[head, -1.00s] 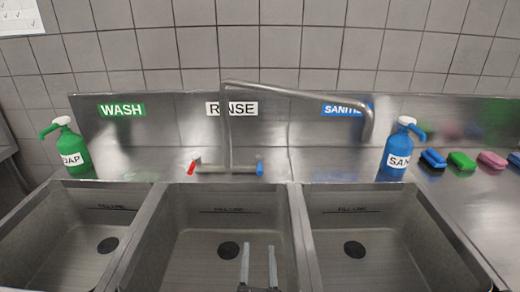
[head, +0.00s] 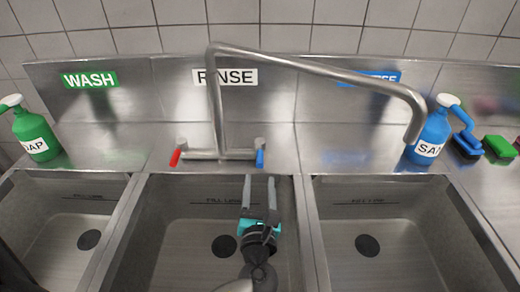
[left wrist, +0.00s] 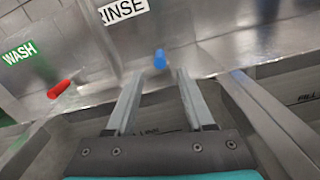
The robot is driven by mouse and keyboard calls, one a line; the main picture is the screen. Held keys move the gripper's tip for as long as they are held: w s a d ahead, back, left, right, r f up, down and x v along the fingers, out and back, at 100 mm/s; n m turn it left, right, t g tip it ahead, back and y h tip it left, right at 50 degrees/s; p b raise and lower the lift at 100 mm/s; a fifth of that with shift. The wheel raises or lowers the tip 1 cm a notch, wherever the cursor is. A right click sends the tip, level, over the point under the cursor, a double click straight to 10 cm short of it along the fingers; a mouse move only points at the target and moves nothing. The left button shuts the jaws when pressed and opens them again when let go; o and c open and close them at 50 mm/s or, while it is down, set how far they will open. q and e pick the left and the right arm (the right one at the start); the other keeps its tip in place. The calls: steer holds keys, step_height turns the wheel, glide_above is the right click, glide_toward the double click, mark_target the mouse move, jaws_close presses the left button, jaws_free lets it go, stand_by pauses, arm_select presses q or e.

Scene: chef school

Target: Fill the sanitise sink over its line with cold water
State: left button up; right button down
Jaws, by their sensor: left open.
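The sanitise sink (head: 335,225) is the right-hand basin, below the partly hidden blue label (head: 385,77). A dark fill line (head: 373,201) runs across its back wall. No water shows in it, and its drain (head: 368,245) is visible. The steel tap spout (head: 330,70) reaches right, its outlet above the back of this basin. The tap's blue handle (head: 260,155) is right of its base, the red one (head: 176,157) left. My left gripper (head: 259,180) is open and empty over the rinse sink, just in front of the blue handle, which shows beyond its fingertips in the left wrist view (left wrist: 160,59).
The rinse sink (head: 160,225) is in the middle and the wash sink (head: 110,190) at left. A green soap bottle (head: 35,135) stands at left.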

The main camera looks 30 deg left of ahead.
mark_target(259, 149)
arm_select(q)
steer(key=b+x, duration=0.1)
steer(key=x, duration=1.1)
jaws_close()
steer(key=shift+s+r, duration=0.15)
stand_by(0.6)
steer(key=shift+r, duration=0.1)
